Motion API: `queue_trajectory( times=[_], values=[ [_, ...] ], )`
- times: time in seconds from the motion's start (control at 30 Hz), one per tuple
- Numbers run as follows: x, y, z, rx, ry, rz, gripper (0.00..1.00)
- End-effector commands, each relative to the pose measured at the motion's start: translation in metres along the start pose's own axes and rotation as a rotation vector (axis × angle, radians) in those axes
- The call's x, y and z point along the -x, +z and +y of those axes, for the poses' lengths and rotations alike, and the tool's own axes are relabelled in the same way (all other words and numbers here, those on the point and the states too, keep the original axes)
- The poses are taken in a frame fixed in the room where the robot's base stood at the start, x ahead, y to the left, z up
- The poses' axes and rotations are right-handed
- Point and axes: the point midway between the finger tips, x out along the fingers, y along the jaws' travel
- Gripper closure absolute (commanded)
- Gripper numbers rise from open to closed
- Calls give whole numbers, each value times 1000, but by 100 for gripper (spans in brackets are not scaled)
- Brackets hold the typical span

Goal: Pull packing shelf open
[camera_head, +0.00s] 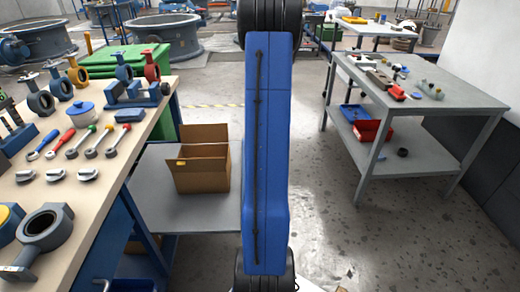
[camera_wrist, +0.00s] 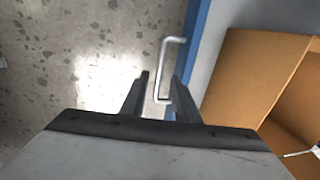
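The packing shelf (camera_head: 150,207) is a grey board at the left of my arm in the head view, carrying an open cardboard box. In the wrist view its grey top (camera_wrist: 224,37) has a blue edge with a pale metal pull handle (camera_wrist: 175,40) standing out from it. My gripper (camera_wrist: 161,75) is open, with its two dark fingers on either side of the handle's long bar. I see gaps between the bar and both fingers; I cannot tell their depth relative to it. In the head view my blue arm hides the shelf's right edge, the handle and my gripper.
The cardboard box (camera_head: 203,165) stands on the shelf and also fills the right of the wrist view (camera_wrist: 240,75). A workbench (camera_head: 95,205) with valves and tools is at the left. A grey metal table (camera_head: 440,92) stands at the right. Speckled floor between is clear.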

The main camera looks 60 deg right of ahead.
Motion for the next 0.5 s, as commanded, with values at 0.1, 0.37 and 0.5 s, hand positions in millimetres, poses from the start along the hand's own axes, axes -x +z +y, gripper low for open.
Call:
queue_trajectory(
  times=[0.1, 0.37, 0.5],
  values=[
    [26, -2, 0, 0, 0, 6, 72],
    [78, -2, 0, 0, 0, 5, 72],
    [104, -1, 0, -1, 0, 5, 72]
  ],
)
